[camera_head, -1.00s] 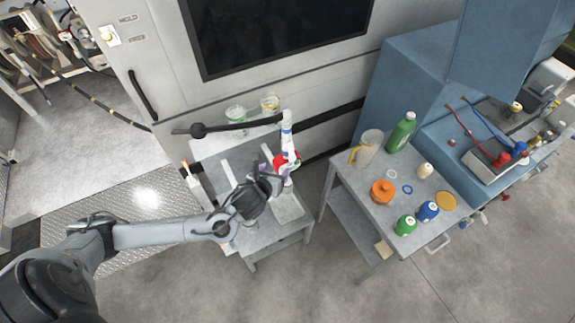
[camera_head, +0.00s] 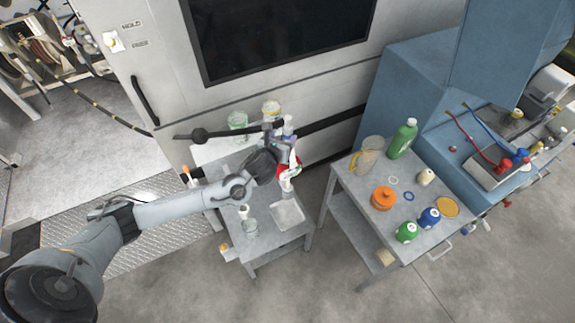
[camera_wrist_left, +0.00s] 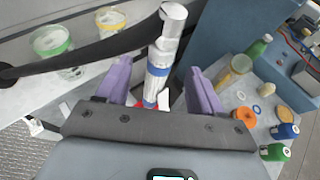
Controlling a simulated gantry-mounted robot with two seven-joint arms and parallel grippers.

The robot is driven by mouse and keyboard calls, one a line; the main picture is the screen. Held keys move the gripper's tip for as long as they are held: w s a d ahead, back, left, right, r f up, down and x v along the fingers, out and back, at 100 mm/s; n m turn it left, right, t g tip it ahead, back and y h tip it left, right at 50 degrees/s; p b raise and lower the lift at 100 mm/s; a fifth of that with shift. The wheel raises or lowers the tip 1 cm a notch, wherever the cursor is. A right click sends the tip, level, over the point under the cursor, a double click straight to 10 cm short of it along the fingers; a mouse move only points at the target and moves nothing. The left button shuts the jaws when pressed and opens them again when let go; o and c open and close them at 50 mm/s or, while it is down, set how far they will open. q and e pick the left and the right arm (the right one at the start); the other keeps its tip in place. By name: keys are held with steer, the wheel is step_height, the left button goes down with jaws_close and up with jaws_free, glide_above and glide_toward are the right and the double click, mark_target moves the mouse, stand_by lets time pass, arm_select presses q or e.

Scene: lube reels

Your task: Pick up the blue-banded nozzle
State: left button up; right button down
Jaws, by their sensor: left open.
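The blue-banded nozzle is a pale upright cylinder with blue bands (camera_wrist_left: 160,58). In the left wrist view it stands between the two purple fingers of my open left gripper (camera_wrist_left: 157,70), with a gap visible on each side. Its lower end is hidden behind the gripper body, where some red shows. In the head view my left gripper (camera_head: 280,137) is at the small grey table, and only the nozzle's upper part (camera_head: 288,121) shows clearly beside it. My right gripper is in neither view.
A dark bar with a ball (camera_head: 198,135) runs close beside the nozzle. Green-lidded (camera_head: 237,120) and yellow-lidded (camera_head: 271,108) jars stand behind it. A red-and-white item (camera_head: 288,172) is close below the gripper. The right-hand table (camera_head: 345,190) holds a jug, bottles and an orange container.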

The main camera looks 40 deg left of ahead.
mark_target(286, 132)
arm_select(q)
steer(key=shift+p+x, duration=0.55)
steer(key=shift+x, duration=1.6)
steer(key=shift+w+d+r, duration=0.1)
steer(key=shift+r, duration=0.1)
jaws_close()
steer(key=shift+r, duration=0.1)
